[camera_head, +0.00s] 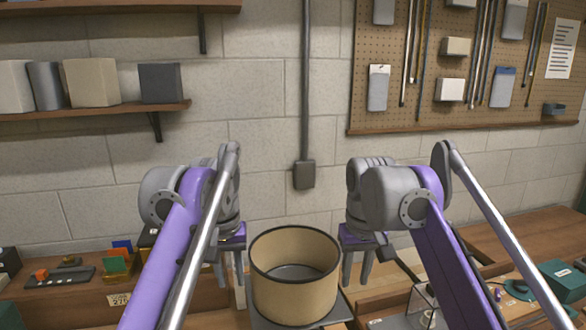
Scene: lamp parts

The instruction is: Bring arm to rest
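A tan drum-shaped lamp shade (294,290) with dark rims stands upright in the lower middle of the view, open at the top. It sits on a grey plate (335,314). My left gripper (231,282) hangs fingers down just left of the shade, with a gap between its fingers and nothing seen in it. My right gripper (357,283) hangs fingers down just right of the shade, also with a gap between its fingers and empty. Both look apart from the shade. My forearms hide parts of the bench on both sides.
A wooden bench (540,235) runs along the block wall. Small parts lie on a dark tray (60,277) at left. A clear box (424,304) and a green box (562,281) stand at right. Shelves (90,112) and a pegboard (390,115) are on the wall above.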

